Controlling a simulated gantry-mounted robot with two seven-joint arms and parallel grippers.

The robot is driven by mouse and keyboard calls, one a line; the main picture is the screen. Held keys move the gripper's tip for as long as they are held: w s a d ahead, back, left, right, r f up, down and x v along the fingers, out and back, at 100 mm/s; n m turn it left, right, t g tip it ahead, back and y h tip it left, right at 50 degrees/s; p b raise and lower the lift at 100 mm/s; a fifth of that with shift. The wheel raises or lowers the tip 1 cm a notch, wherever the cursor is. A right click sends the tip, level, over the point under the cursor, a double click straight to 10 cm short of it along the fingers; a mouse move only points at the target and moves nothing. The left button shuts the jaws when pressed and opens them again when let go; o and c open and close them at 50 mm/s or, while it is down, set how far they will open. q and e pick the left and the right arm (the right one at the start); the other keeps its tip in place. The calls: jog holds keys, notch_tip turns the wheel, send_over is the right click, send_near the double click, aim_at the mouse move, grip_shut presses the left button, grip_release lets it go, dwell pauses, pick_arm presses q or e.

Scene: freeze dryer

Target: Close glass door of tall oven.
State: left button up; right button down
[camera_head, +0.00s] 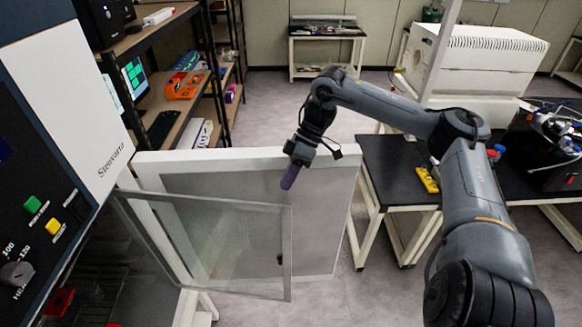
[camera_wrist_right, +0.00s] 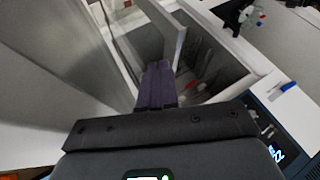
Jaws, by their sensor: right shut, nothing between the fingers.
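The tall oven (camera_head: 62,98) stands at the left, with its dark control panel facing the room. Its glass door (camera_head: 225,235) is swung open, a clear pane in a thin grey frame reaching right from the oven. Behind it, a thicker white-framed door with a grey inner face (camera_head: 318,210) also stands open. My right gripper (camera_head: 290,178) is shut and empty, its purple fingers pointing down over the doors' upper area. Contact with either door cannot be told. In the wrist view, the purple fingers (camera_wrist_right: 157,85) are close to pale door edges and a glass pane (camera_wrist_right: 138,42). My left gripper is out of view.
Shelves with colored items (camera_head: 182,85) stand behind the oven. A black-topped bench (camera_head: 390,165) with a yellow device (camera_head: 426,179) is at the right, beneath my right arm. A white machine (camera_head: 475,65) stands beyond it. Open floor (camera_head: 265,115) lies behind the doors.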

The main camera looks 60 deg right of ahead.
aim_at(271, 213)
jog(key=shift+x, duration=2.55)
jog(key=shift+p, duration=0.3)
